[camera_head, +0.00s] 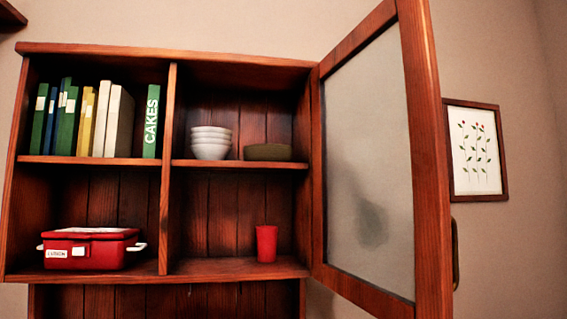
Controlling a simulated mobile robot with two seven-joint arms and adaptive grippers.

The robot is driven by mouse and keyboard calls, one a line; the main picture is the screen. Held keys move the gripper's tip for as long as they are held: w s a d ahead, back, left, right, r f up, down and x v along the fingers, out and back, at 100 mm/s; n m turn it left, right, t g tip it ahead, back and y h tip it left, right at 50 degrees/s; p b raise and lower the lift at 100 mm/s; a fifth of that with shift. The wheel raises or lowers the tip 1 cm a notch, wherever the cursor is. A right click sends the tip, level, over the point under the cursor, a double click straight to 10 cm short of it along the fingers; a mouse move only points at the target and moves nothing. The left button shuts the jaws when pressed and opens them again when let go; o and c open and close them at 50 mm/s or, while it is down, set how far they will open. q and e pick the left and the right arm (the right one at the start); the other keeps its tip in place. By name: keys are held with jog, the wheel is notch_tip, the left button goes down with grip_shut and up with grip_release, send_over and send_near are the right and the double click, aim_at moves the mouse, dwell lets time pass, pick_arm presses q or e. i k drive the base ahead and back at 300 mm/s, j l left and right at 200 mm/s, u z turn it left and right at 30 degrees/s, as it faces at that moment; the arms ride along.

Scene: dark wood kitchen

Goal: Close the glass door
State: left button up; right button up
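The glass door (368,170) has a dark red-brown wood frame around a cloudy pane. It is hinged at the right side of the wall cabinet (168,190) and stands wide open, swung out toward me on the right. Its handle (455,254) shows at the far right edge of the door frame, on the outer face. A dark blurred patch shows in the pane; I cannot tell what it is. The right half of the cabinet is uncovered. Neither of my grippers is in view.
White stacked bowls (211,142), a dark green bowl (268,152) and a red cup (266,243) stand inside the right half. Books (118,120) and a red lidded box (91,249) fill the left half. A framed flower picture (475,150) hangs right of the door.

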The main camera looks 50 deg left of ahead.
aim_at(436, 247)
jog(key=i+u, duration=0.1)
jog(key=u, duration=0.3)
jog(key=l+u, duration=0.1)
jog(key=u, duration=0.35)
jog(key=i+l+u, duration=0.1)
jog(key=u, duration=0.3)
jog(key=i+l+u, duration=0.1)
jog(key=u, duration=0.3)
jog(key=i+l+u, duration=0.1)
jog(key=l+u, duration=0.75)
jog(key=i+l+u, duration=0.1)
jog(key=l, duration=1)
jog(key=k, duration=0.7)
jog(key=i, duration=0.3)
